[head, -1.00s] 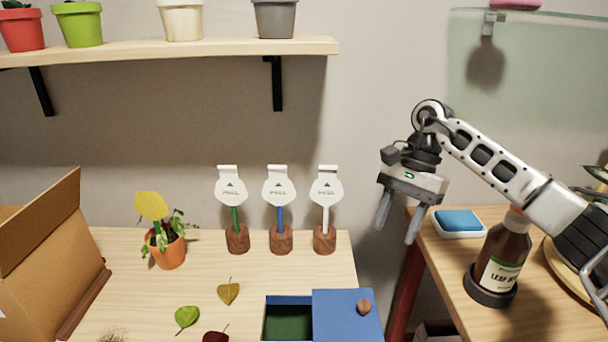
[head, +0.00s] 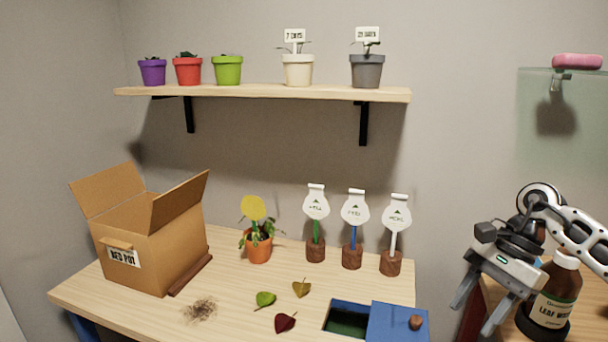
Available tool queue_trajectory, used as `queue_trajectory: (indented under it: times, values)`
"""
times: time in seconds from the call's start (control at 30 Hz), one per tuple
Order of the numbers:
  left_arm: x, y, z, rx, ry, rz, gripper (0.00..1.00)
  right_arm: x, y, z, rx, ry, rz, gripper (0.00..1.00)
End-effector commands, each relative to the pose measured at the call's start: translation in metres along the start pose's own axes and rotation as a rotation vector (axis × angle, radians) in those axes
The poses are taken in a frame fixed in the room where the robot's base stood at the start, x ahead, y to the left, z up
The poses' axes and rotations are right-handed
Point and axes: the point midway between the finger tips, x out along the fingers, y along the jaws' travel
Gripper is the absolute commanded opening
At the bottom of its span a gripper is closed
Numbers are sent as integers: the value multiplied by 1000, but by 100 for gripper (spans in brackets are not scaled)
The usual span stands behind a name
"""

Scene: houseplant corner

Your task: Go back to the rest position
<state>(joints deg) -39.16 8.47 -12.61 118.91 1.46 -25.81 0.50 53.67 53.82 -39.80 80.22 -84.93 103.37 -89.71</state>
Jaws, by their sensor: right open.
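My right gripper (head: 478,312) is in the head view at the lower right. Its two fingers point down, apart, with nothing between them. It hangs in front of the side table, to the left of the brown leaf wash bottle (head: 553,300), and hides part of that table. My left gripper is not in the head view.
The main table (head: 238,308) holds an open cardboard box (head: 150,250), a small potted plant (head: 258,248), three white tags on wooden stands (head: 352,258), loose leaves (head: 265,299) and a blue box (head: 398,322). A shelf (head: 260,92) with several pots hangs above.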

Motion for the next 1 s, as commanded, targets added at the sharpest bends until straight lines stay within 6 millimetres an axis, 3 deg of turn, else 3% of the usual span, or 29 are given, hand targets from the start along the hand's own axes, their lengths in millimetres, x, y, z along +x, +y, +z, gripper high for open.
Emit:
queue_trajectory:
  times: [0.27, 0.37, 0.47, 0.53, 0.6, 0.67, 0.73, 0.87, 0.9, 1.0]
  values:
    - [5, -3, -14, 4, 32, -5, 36, 64, -25, 56, 97, -265, -93, 47]
    - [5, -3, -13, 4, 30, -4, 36, 89, -34, 88, 185, -428, -130, 47]
    - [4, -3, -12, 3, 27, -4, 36, 117, -42, 134, 358, -686, -160, 47]
    - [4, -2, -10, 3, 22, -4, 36, 129, -49, 170, 567, -940, -165, 47]
    - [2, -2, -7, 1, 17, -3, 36, 134, -55, 193, 845, -1219, -138, 47]
    - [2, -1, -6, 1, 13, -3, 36, 134, -58, 198, 1116, -1451, -90, 47]
    - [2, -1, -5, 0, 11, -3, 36, 139, -59, 188, 1464, -1705, -5, 47]
    - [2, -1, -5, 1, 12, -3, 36, 174, -34, 141, 2174, -2114, 231, 47]
    - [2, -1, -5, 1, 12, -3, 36, 193, -19, 125, -2194, 2027, -290, 47]
    - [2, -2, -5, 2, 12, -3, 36, 233, 22, 99, -1929, 1616, -345, 47]
